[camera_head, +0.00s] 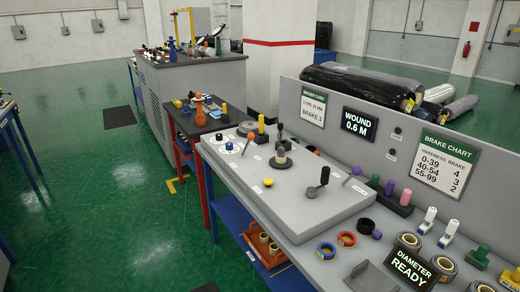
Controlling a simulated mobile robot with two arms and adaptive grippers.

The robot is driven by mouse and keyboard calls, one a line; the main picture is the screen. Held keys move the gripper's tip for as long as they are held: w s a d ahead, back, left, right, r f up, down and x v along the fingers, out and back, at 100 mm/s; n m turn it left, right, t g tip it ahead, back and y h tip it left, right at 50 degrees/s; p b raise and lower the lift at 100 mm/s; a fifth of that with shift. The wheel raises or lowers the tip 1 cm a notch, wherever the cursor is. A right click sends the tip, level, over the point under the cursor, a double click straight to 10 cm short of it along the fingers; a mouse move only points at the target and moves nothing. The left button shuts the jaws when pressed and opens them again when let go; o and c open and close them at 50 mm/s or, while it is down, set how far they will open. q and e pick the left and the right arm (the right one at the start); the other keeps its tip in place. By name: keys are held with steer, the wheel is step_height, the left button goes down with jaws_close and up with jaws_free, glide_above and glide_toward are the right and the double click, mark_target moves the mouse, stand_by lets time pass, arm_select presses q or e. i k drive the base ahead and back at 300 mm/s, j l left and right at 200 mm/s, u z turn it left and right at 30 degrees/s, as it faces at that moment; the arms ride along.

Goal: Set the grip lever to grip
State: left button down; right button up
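A grey machine panel (292,205) on the bench carries several controls. A black-handled lever or crank (318,187) stands upright at its right part. A thin grey lever (352,174) tilts near the back edge, and another thin stick (247,143) stands at the left by an orange knob (251,139). A dark spindle (281,160) rises from a round base in the middle. The small labels are too small to read, so I cannot tell which one is the grip lever or how it is set. Neither gripper is in view.
A backboard holds a "WOUND 0.6 M" display (359,125) and a brake chart (446,168). A "DIAMETER READY" display (411,262), tape rolls (443,267) and white-handled tools (449,232) crowd the bench's right end. Wrapped rolls (365,85) lie behind. Green floor is open at left.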

mark_target(251, 135)
steer(key=i+z, duration=0.15)
steer(key=i, duration=0.8)
steer(key=j+z, duration=0.1)
steer(key=z, duration=1.2)
